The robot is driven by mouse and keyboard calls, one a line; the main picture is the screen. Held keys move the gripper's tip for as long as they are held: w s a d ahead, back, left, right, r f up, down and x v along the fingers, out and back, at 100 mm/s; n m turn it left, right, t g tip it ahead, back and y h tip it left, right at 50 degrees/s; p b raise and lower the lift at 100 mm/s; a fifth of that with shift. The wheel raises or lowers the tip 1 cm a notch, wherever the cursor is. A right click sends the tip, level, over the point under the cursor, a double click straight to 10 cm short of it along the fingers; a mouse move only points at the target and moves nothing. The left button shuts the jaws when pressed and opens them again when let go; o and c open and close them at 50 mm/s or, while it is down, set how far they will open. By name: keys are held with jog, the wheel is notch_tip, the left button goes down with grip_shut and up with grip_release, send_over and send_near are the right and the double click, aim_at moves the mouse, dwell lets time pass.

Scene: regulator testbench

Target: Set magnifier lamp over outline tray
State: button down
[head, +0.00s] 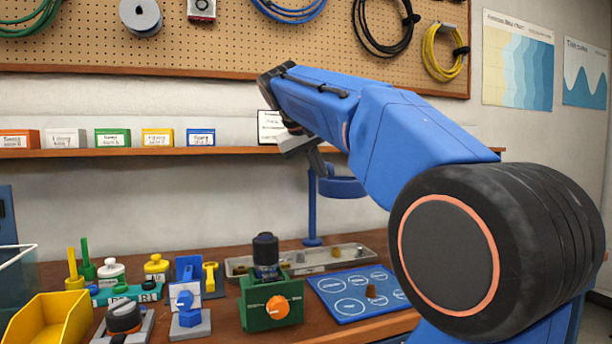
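The magnifier lamp (312,215) is blue, with an upright post on a small round base and a ring-shaped head (343,187) reaching right. It stands at the back of the bench, and my arm hides part of the head's right side. The outline tray (335,283) is a flat blue board with white circle outlines, in front of the lamp and to its right. My gripper (308,160) hangs in the air near the lamp's top, apart from the board. Its finger opening is not clear.
A long grey tray (240,268) with small parts lies between lamp and blue board. A green regulator block (270,302) with an orange knob stands left of the board. Several bottles, tools and a yellow bin (50,318) crowd the left. A shelf (230,151) runs behind.

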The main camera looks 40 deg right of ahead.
aim_at(339, 174)
jog(key=shift+s+d, duration=0.35)
jog(key=shift+d, duration=0.3)
jog(key=shift+s+d, duration=0.35)
jog(key=shift+d, duration=0.25)
jog(key=shift+s+d, duration=0.35)
jog(key=shift+d, duration=0.3)
